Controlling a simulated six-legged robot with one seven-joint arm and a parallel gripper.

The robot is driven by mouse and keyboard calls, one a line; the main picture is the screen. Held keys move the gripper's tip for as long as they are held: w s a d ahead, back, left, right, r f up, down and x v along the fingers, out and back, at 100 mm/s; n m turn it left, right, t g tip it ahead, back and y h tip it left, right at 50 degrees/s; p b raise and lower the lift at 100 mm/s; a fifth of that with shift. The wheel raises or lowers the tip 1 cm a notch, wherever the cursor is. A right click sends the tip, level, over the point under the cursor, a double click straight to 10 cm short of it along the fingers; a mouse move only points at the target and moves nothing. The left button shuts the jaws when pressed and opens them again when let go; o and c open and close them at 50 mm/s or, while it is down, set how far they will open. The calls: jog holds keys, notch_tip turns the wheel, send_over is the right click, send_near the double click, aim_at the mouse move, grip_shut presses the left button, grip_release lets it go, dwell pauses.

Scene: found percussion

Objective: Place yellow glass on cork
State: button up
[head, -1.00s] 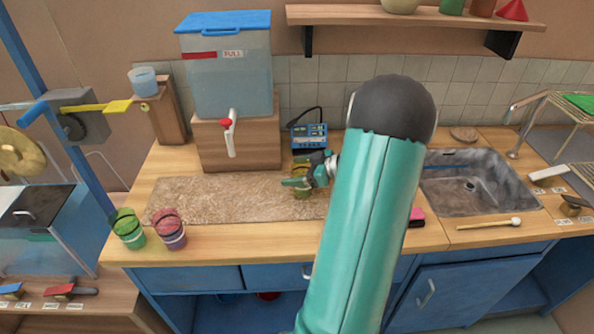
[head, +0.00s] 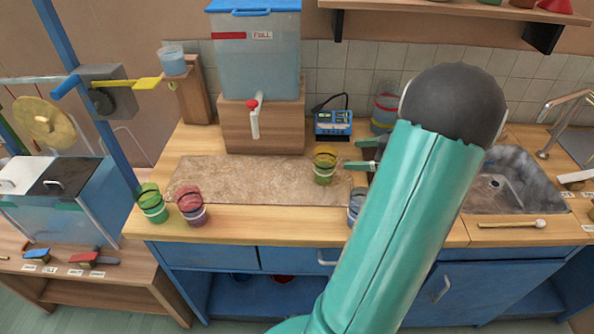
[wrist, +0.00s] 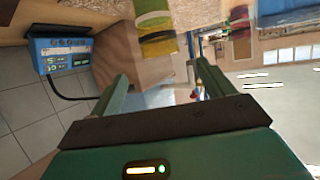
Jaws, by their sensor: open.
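The yellow glass (head: 324,166), yellow above and green below with dark bands, stands upright on the right part of the cork mat (head: 235,185). It also shows in the wrist view (wrist: 155,30), beyond the fingertips. My gripper (head: 358,155) is open and empty, just to the right of the glass with a gap between them. In the wrist view both fingers (wrist: 161,72) are spread with nothing between them. My arm hides part of the counter to the right.
A green glass (head: 151,203) and a red-purple glass (head: 191,206) stand at the mat's left front. A bluish glass (head: 356,204) is partly behind my arm. A water tank (head: 257,60) with a tap stands behind the mat. A blue meter (head: 333,123) sits at the back. The mat's middle is clear.

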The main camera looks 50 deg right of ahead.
jog(key=w+a+r+g, duration=0.2)
jog(key=w+a+g, duration=0.1)
jog(key=a, duration=0.5)
jog(key=w+a+r+g+y, duration=0.1)
jog(key=w+a+r+g, duration=0.15)
jog(key=a, duration=0.55)
jog(key=w+a+r+g, duration=0.2)
jog(key=w+a, duration=0.2)
jog(key=a, duration=0.4)
jog(key=s+a+r+m+h, duration=0.2)
jog(key=s+a, duration=0.1)
jog(key=a, duration=0.7)
jog(key=s+a+r+m+h, duration=0.1)
jog(key=s+a+r+h, duration=0.1)
jog(key=a, duration=0.8)
jog(key=s+h, duration=0.1)
jog(key=s, duration=0.1)
jog(key=shift+s+r+m, duration=0.25)
jog(key=shift+s+m, duration=0.05)
jog(key=shift+m, duration=0.1)
jog(key=shift+c, duration=0.2)
